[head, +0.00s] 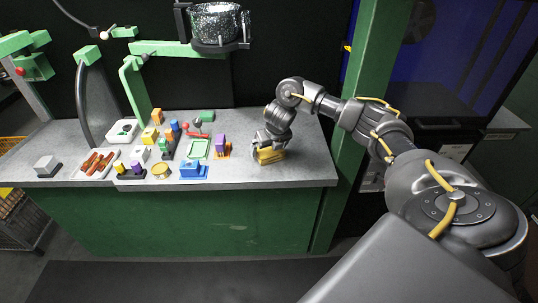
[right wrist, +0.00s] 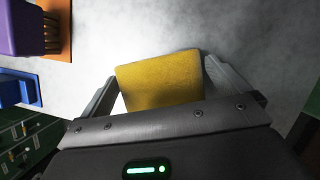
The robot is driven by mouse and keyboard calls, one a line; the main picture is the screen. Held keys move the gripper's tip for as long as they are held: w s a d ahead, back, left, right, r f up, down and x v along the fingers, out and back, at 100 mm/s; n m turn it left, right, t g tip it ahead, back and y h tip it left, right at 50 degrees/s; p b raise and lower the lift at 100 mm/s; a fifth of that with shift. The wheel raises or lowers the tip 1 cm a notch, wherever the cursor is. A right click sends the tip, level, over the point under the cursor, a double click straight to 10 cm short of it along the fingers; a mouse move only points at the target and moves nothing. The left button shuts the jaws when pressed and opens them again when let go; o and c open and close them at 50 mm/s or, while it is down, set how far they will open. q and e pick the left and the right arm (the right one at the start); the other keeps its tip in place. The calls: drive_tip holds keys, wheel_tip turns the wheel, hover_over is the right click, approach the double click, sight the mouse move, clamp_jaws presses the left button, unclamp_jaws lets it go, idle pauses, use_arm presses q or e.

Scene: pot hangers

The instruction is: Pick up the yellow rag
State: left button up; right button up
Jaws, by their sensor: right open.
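The yellow rag (head: 270,156) lies on the grey worktop, to the right of the other small items. In the right wrist view the rag (right wrist: 160,78) is a folded yellow block between the two fingers. My right gripper (right wrist: 157,85) is open, with one finger on each side of the rag. A gap shows between the right-hand finger and the rag; I cannot tell whether the left-hand finger touches it. In the head view my right gripper (head: 268,148) is just above the rag and partly hides it. My left gripper is not in view.
A purple brush (head: 220,143) on an orange base stands left of the rag. A blue block (head: 192,170) on a blue base is near the front edge. Several small items crowd the left worktop (head: 300,170); its right end is clear. A green post (head: 358,100) stands at the right.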

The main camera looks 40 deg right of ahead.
drive_tip(key=shift+w+f, duration=0.25)
drive_tip(key=shift+f, duration=0.3)
drive_tip(key=c, duration=0.8)
drive_tip(key=shift+r, duration=0.15)
drive_tip(key=shift+r, duration=0.3)
wheel_tip(320, 180, up, 2)
drive_tip(key=shift+d+r, duration=0.1)
drive_tip(key=a+r+p, duration=0.1)
drive_tip(key=r, duration=0.1)
drive_tip(key=s+a+r+p, duration=0.1)
drive_tip(key=r, duration=0.1)
drive_tip(key=a+r+p, duration=0.1)
drive_tip(key=a+r, duration=0.1)
drive_tip(key=shift+s+p, duration=0.2)
drive_tip(key=shift+p, duration=0.15)
drive_tip(key=s+a+r+p, duration=0.2)
drive_tip(key=s+a+r, duration=0.2)
drive_tip(key=a, duration=0.5)
